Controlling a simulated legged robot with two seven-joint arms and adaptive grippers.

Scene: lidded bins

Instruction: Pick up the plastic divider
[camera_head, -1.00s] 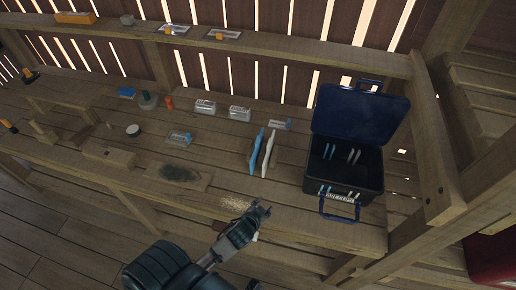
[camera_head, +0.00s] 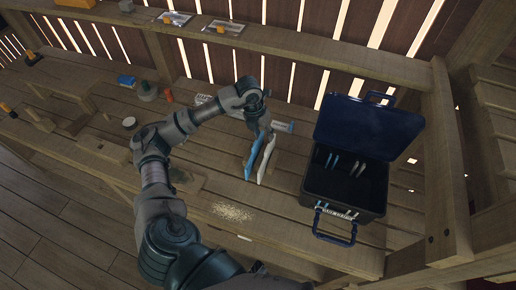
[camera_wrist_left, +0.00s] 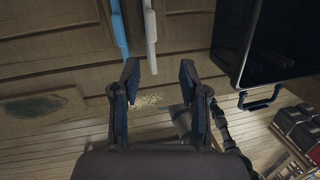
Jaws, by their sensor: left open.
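A blue plastic divider (camera_head: 253,158) and a white divider (camera_head: 267,159) stand on edge side by side on the wooden bench, left of the dark bin. My left gripper (camera_head: 264,122) is just above their far ends, open and empty. In the left wrist view its spread fingers (camera_wrist_left: 158,76) point toward the blue divider (camera_wrist_left: 119,28) and the white divider (camera_wrist_left: 150,38), both cut off at the top edge. Neither divider is visibly between the fingers. My right gripper is not in view.
The dark bin (camera_head: 312,196) with its blue lid (camera_head: 368,128) open stands right of the dividers and holds several upright strips. Sawdust (camera_head: 232,212) lies on the bench in front. A clear box (camera_head: 283,126) is close to the gripper. A wooden post (camera_head: 447,165) rises at right.

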